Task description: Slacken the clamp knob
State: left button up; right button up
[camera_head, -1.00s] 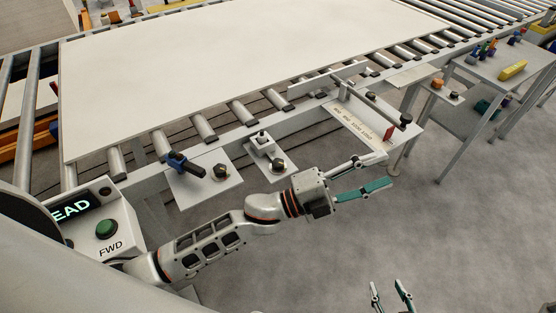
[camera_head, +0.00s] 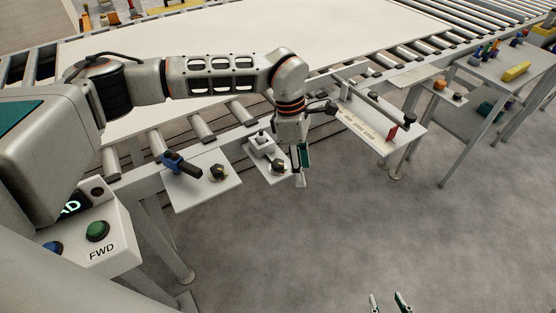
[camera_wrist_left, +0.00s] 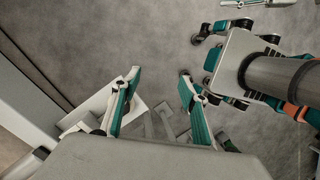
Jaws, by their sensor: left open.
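A black knob (camera_head: 410,120) sits at the right end of the rail on the scale plate (camera_head: 385,147), which has a red pointer (camera_head: 392,133). Other black knobs are on the plate with the blue handle (camera_head: 218,172) and on the plate with a small white block (camera_head: 278,166). I cannot tell which is the clamp knob. My left gripper (camera_head: 301,181) points down, open and empty, just right of the white-block plate. Its parted fingers show in the left wrist view (camera_wrist_left: 159,80). My right gripper (camera_head: 387,301) shows only its parted fingertips at the bottom edge.
A roller conveyor carries a large white panel (camera_head: 200,40). A control box (camera_head: 105,243) with a green button stands at lower left. A side table (camera_head: 505,68) with small coloured items is at upper right. The floor in front is clear.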

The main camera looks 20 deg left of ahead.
aim_at(278, 162)
pick_arm(q)
jog(key=w+a+r+y, duration=0.1)
jog(key=a, duration=0.1)
jog(key=w+a+r+t, duration=0.1)
jog(key=w+a, duration=0.1)
jog(key=a, duration=0.1)
jog(key=w+a+y, duration=0.1)
jog(key=a, duration=0.2)
jog(key=shift+w+r+y, duration=0.3)
jog(key=shift+w+r, duration=0.1)
jog(key=shift+w+a+f, duration=0.1)
jog(key=shift+a, duration=0.05)
notch_tip(278, 162, down, 7)
jog(key=shift+f, duration=0.2)
jog(key=shift+c, duration=0.4)
jog(key=c, duration=1)
